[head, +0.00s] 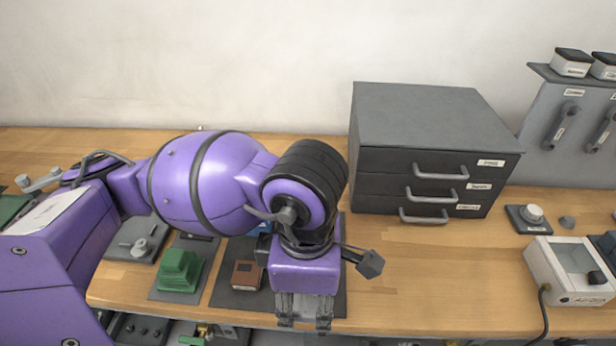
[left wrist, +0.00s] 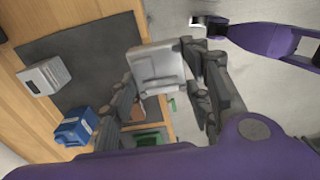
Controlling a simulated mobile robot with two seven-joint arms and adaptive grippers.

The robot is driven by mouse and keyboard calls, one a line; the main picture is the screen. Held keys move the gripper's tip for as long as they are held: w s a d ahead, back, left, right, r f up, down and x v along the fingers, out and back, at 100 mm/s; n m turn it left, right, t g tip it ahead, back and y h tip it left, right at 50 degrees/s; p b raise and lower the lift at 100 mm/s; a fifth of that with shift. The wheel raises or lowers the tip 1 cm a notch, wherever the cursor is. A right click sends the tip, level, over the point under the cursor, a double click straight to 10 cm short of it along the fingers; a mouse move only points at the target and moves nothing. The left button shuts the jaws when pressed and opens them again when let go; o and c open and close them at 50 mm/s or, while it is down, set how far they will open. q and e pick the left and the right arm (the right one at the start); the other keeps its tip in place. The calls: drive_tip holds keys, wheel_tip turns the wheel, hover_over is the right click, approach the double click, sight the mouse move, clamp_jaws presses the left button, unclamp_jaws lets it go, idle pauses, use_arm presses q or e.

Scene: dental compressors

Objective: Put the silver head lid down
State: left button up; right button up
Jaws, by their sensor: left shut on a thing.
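The silver head lid (left wrist: 156,62) is a pale grey, squarish piece between the fingers of my left gripper (left wrist: 158,85) in the left wrist view. The gripper is shut on it. In the head view my left gripper (head: 304,318) points down at the table's front edge, in front of a dark mat (head: 225,292). The lid cannot be made out clearly there.
On the mat are a small brown box (head: 247,275) and a blue part (left wrist: 76,130), partly hidden by my arm in the head view. A green block (head: 180,270) stands left. A dark drawer cabinet (head: 430,130) stands behind. Wood right of the mat is clear.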

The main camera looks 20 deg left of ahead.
use_arm(q)
drive_tip(key=w+a+f, duration=0.1)
drive_tip(key=w+f, duration=0.1)
drive_tip(key=w, duration=0.1)
drive_tip(key=w+a+f, duration=0.1)
drive_tip(key=w+f, duration=0.3)
drive_tip(key=w, duration=0.1)
drive_tip(key=shift+w+a+f, duration=0.35)
drive_tip(key=shift+a+f, duration=0.05)
drive_tip(key=shift+w+a+f, duration=0.1)
drive_tip(key=shift+w+f, duration=0.2)
drive_tip(key=shift+f, duration=0.1)
drive_tip(key=shift+w+f, duration=0.2)
drive_tip(key=shift+f, duration=1.6)
drive_tip(key=shift+f, duration=0.1)
drive_tip(key=shift+f, duration=0.15)
drive_tip(key=o, duration=1.3)
drive_tip(key=shift+c, duration=0.2)
